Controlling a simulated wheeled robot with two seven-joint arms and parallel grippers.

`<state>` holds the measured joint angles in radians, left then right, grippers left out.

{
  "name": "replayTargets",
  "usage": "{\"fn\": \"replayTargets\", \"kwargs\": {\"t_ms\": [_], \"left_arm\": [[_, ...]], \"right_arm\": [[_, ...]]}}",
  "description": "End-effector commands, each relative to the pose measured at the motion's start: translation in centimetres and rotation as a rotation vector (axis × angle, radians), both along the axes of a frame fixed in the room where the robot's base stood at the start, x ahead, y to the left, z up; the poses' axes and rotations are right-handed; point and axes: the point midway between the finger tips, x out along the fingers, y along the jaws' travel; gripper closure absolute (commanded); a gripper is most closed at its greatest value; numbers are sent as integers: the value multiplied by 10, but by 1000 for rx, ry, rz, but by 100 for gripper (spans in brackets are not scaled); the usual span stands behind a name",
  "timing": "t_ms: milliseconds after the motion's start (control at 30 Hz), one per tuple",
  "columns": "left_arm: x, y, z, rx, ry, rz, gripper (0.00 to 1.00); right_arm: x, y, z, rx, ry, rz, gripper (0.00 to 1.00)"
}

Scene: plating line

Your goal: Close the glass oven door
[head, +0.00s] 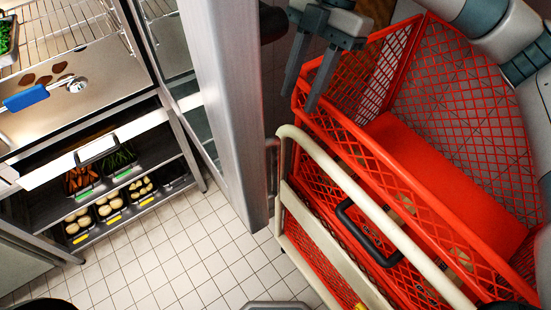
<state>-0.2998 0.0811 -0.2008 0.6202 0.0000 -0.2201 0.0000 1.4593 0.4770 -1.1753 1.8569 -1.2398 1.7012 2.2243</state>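A tall steel-framed panel (222,90) stands upright in the middle of the head view. A narrow strip of glass (172,47) shows beside it on the left. It looks like the glass oven door standing open, seen nearly edge-on, but I cannot be sure. A wire-racked steel unit (75,28) lies to its left. My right gripper (300,100) is to the right of the panel, apart from it, above the red basket. Its two fingers point down with a gap between them, and it is empty. My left gripper is out of view.
A red mesh cart (440,180) with a cream rail fills the right side. On the left, a blue-handled tool (27,98) lies on a steel surface. Food trays (110,207) sit on a low shelf. White tiled floor (190,255) is clear at bottom centre.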

Motion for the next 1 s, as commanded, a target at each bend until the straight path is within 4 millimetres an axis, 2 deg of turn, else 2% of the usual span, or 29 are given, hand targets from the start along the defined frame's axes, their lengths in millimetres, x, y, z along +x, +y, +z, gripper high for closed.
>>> {"fn": "replayTargets", "kwargs": {"t_ms": [467,667,1000], "left_arm": [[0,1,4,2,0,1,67],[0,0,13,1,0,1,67],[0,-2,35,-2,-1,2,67]], "right_arm": [[-2,2,-7,-1,1,0,66],[-9,8,-26,-1,3,1,66],[-26,24,-80,0,4,2,66]]}}
